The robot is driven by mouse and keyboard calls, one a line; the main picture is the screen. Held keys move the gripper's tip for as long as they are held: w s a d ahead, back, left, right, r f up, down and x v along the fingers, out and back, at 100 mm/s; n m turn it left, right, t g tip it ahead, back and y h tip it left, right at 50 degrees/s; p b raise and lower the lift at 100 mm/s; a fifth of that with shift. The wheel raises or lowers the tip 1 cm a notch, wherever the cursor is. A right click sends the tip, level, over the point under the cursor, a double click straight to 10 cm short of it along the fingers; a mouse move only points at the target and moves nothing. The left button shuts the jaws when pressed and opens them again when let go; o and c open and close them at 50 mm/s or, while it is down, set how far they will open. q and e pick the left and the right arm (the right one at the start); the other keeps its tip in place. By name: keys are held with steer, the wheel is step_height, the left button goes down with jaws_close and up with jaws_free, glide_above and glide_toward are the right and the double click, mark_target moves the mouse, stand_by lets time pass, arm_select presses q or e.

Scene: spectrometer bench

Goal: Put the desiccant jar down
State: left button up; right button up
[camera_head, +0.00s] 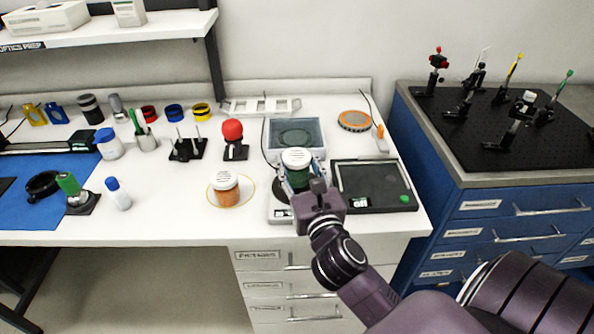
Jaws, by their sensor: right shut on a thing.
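The jar is over or just behind the dark round pan of a small white scale (281,214). My gripper hides its base, so I cannot tell whether it touches anything. A similar jar with a white lid and orange contents (226,190) stands inside a yellow-rimmed circle (212,198) to the left. My left gripper is not in view.
A grey-lidded glass box (273,134) is just behind the jar. A dark tray (374,171) is close on the right. A red-topped post (233,139) stands to the back left. White bench is bare left of the yellow circle and near the front edge.

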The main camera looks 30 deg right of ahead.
steer(key=shift+f, duration=0.7)
steer(key=shift+f, duration=0.2)
steer(key=o, duration=1.2)
steer(key=shift+o, duration=0.2)
